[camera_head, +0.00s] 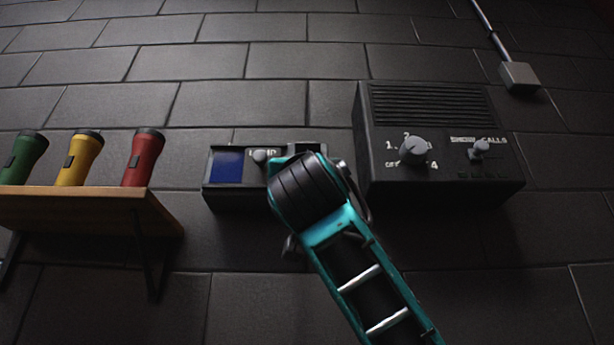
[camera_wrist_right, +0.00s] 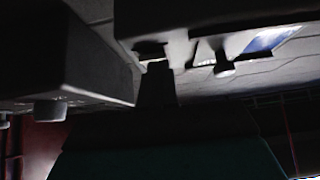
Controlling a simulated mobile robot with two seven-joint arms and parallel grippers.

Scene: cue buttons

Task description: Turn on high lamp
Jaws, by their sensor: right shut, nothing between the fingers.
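A small dark control box (camera_head: 215,201) is mounted on the brick wall, with a blue panel (camera_head: 228,166) on its left and a grey knob (camera_head: 262,156) under a partly covered label. My right arm hides the box's right part and my right fingers in the head view. In the right wrist view the box (camera_wrist_right: 190,22) is at top right with its blue panel (camera_wrist_right: 265,40) and knob (camera_wrist_right: 223,66). There my right gripper (camera_wrist_right: 155,82) is shut and empty, its dark tip close to the box's front, beside the knob; contact is unclear. My left gripper is out of view.
A larger black box (camera_head: 440,190) with a numbered dial (camera_head: 413,150) and a small switch (camera_head: 479,149) hangs just right of my arm. Green, yellow and red flashlights stand on a wooden shelf (camera_head: 70,205) at left. A conduit box (camera_head: 519,76) is at top right.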

